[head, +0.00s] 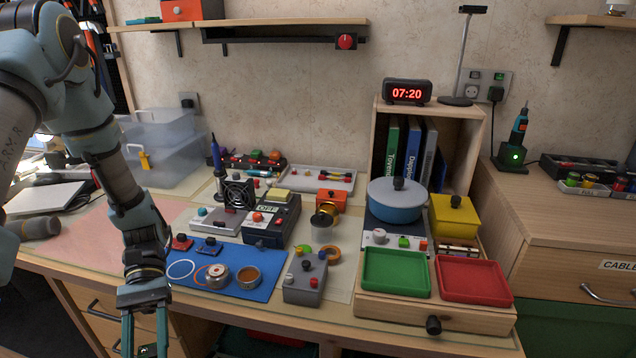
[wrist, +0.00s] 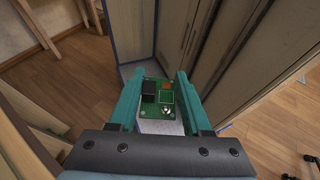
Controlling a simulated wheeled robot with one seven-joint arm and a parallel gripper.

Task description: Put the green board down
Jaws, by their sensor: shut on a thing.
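The green board (wrist: 157,98) is a small circuit board with a black part and a shiny round part. In the wrist view it sits between the two teal fingers of my gripper (wrist: 156,80), which is shut on it. In the head view my gripper (head: 146,346) points down in front of the workbench, at the bottom edge of the picture. Only a bit of the green board (head: 148,350) shows there between the fingers; the fingertips are cut off.
The workbench (head: 338,318) holds a blue mat (head: 262,284) with small parts, a grey control box (head: 305,284), a green tray (head: 396,287) and a red tray (head: 478,291). A pink mat (head: 90,240) at the left is mostly clear. Wooden floor (wrist: 75,65) shows below my gripper.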

